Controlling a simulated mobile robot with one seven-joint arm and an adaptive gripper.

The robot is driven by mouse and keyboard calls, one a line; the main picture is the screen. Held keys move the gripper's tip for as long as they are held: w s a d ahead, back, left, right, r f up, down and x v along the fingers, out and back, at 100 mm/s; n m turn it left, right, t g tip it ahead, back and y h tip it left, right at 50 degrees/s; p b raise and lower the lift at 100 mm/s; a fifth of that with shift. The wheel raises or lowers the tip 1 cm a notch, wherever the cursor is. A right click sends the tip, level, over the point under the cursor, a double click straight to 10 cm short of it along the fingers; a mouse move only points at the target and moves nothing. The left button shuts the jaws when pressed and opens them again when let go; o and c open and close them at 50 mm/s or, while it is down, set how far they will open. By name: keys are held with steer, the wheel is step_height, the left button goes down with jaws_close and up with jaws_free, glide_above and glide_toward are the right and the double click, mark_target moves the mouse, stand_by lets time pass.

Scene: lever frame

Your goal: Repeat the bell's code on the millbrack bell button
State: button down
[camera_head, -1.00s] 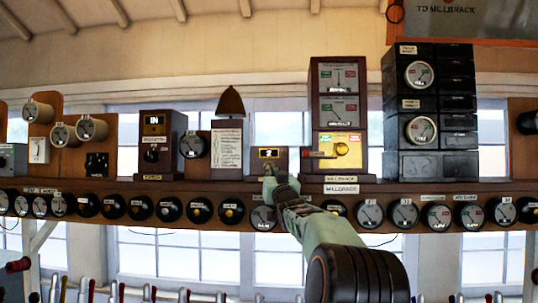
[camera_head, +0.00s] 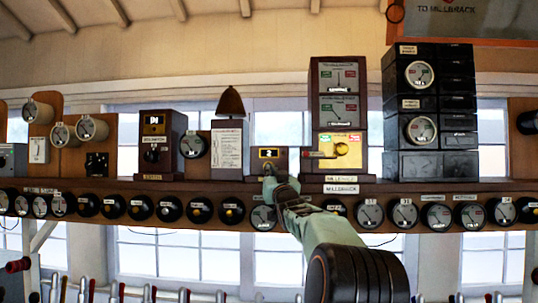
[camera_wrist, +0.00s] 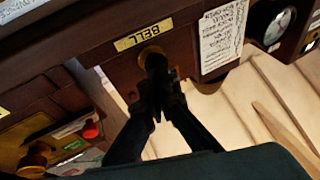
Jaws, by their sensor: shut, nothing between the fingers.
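The bell button is a brass knob (camera_wrist: 151,55) on the front of a small dark wooden box (camera_wrist: 118,65). A yellow plate reading BELL (camera_wrist: 143,34) sits beside it, upside down in the wrist view. In the head view the box stands on the shelf with a small framed display (camera_head: 268,153) that seems to show a 2. My gripper (camera_wrist: 158,65) is shut and empty, its tips right at the knob and partly covering it. Whether they touch or press it I cannot tell. In the head view my gripper (camera_head: 268,172) is at the box's lower front.
The Millbrack instrument (camera_head: 340,105) with two dials and a brass plunger (camera_head: 341,149) stands right of the box. A printed card (camera_head: 228,150) stands left. A wooden box with a small window (camera_head: 154,119) stands further left. Round instruments (camera_head: 199,210) line the shelf front below.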

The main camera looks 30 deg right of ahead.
steer(key=shift+w, duration=0.1)
steer(key=shift+s+a+b, duration=0.15)
steer(key=shift+s+b, duration=0.15)
steer(key=shift+b, duration=0.15)
stand_by(0.4)
steer(key=shift+w+r, duration=0.1)
steer(key=shift+w, duration=0.05)
stand_by(1.1)
